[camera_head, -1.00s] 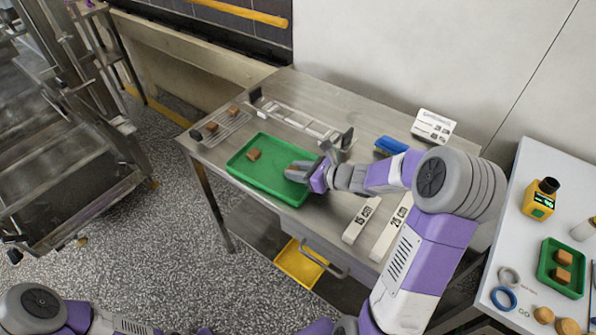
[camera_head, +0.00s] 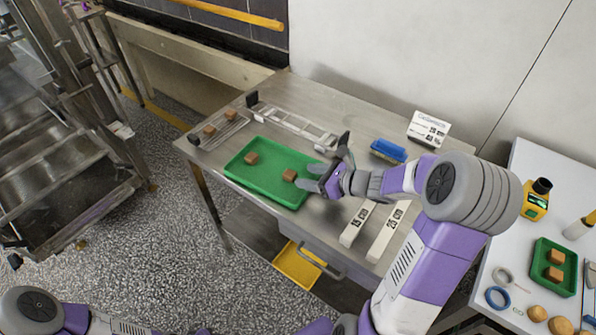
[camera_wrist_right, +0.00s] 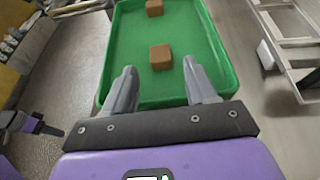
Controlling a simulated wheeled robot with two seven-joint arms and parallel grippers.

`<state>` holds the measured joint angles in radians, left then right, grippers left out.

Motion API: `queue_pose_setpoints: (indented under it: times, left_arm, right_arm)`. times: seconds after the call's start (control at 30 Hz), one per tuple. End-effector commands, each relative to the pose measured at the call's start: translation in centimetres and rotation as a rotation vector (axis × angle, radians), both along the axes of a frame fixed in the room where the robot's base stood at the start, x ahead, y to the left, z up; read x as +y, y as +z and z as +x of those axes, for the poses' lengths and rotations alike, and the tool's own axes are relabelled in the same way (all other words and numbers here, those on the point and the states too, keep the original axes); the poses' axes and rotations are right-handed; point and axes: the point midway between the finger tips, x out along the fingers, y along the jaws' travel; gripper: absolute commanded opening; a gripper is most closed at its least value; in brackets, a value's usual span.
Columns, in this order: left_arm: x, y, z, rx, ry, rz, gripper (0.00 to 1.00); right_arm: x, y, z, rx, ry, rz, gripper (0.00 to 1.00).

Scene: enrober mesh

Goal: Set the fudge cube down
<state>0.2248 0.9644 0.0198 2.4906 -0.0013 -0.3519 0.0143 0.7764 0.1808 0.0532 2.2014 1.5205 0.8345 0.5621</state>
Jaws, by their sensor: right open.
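A brown fudge cube (camera_head: 290,175) rests on the floor of the green tray (camera_head: 245,181), near its right end. A second cube (camera_head: 251,158) lies further left in the same tray. My right gripper (camera_head: 314,179) is open and empty at the tray's right edge, apart from the near cube. In the right wrist view the near cube (camera_wrist_right: 161,57) sits beyond the spread fingertips (camera_wrist_right: 157,78), and the other cube (camera_wrist_right: 154,8) is farther off. My left arm shows only in part at the lower left, and its gripper is out of view.
A blue object (camera_head: 388,151), a label card (camera_head: 428,128) and two marked bars (camera_head: 357,222) are to the right. A side table holds a small green tray (camera_head: 541,277).

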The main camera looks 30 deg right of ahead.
Motion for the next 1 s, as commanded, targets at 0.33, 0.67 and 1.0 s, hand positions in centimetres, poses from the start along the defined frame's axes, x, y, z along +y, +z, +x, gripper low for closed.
queue_pose_setpoints:
  times: [0.33,0.67,1.0]
  left_arm:
    - [0.0,1.6,0.0,0.0,0.0,0.0,0.43]
    - [0.0,1.7,0.0,0.0,0.0,0.0,0.43]
    - [0.0,1.7,0.0,0.0,0.0,0.0,0.43]
  right_arm:
    - [-2.5,2.4,-4.8,0.0,-0.001,0.0,0.57]
    - [-2.8,2.5,-5.5,0.001,0.001,0.001,0.57]
    - [-2.8,2.5,-5.4,0.0,0.001,0.0,0.57]
